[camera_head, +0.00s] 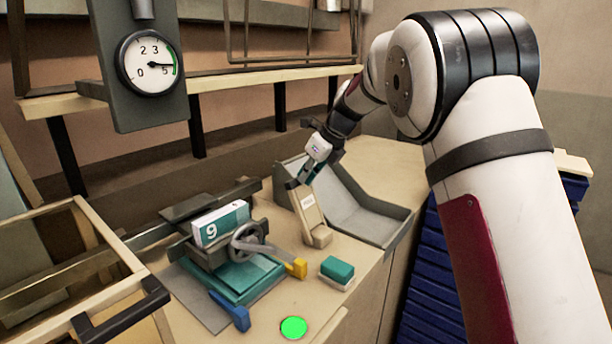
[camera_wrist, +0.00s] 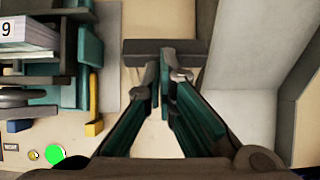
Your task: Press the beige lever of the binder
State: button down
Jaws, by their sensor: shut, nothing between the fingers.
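The beige lever (camera_head: 307,208) is a labelled, slanted board between the paper-stack machine and the grey tray, with a beige block at its front foot. A dark bar (camera_wrist: 165,50) lies at its back end. My gripper (camera_head: 299,182) is shut and empty, its teal fingers pointing down at the lever's upper end. In the wrist view the gripper (camera_wrist: 160,85) has its fingertips just in front of the dark bar, and the pale lever shows partly between the fingers. I cannot tell whether the tips touch it.
Left of the lever stands a teal-based machine (camera_head: 250,278) with a stack marked 9 (camera_head: 221,224), a crank and a yellow handle (camera_head: 297,268). The grey tray (camera_head: 372,222) is close on the right. A teal-topped block (camera_head: 337,268) and a green disc (camera_head: 293,327) lie in front.

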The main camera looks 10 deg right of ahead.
jog(key=v, duration=1.3)
